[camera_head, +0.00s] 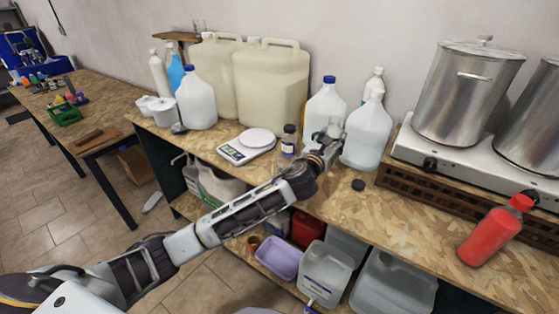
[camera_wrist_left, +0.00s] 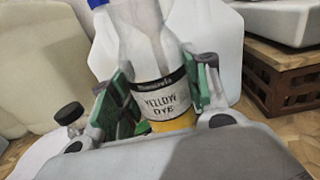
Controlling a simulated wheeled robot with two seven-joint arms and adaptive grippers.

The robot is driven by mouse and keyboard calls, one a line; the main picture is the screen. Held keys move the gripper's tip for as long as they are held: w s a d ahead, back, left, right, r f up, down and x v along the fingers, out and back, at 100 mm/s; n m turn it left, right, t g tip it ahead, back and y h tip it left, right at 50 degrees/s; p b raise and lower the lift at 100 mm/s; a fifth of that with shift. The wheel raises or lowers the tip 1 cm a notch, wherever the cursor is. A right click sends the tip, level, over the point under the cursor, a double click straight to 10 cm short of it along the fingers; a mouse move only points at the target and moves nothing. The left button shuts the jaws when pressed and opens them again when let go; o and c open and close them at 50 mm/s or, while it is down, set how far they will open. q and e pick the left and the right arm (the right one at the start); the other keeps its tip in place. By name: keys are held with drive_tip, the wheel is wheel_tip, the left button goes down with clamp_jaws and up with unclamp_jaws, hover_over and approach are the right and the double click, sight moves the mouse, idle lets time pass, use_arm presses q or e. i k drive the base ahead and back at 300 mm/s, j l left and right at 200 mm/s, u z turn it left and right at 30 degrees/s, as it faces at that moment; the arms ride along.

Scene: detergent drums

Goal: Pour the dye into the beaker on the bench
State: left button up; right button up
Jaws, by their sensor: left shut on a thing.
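My left gripper (camera_head: 324,148) reaches over the bench (camera_head: 400,225) from the left, in front of the white jugs. In the left wrist view, the gripper's green-padded fingers (camera_wrist_left: 160,98) are shut on a clear bottle (camera_wrist_left: 145,42) labelled "YELLOW DYE". Yellow liquid shows below the label, and the bottle stands roughly upright, slightly tilted in that picture. In the head view the bottle is small and hard to separate from the jugs. White cup-like containers (camera_head: 165,111) stand at the bench's left end; I cannot tell whether one is the beaker.
A scale (camera_head: 236,152) and a small dark-lidded jar (camera_head: 289,141) stand left of the gripper. A black cap (camera_head: 358,185) lies to its right. Large jugs (camera_head: 270,85) stand behind. A red bottle (camera_head: 490,233) and steel pots (camera_head: 465,95) are at right. The front middle bench is clear.

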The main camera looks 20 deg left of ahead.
sight(283, 161)
drive_tip(key=u, duration=0.35)
drive_tip(key=i+l+u, duration=0.1)
drive_tip(key=l+u, duration=0.15)
drive_tip(key=u, duration=0.15)
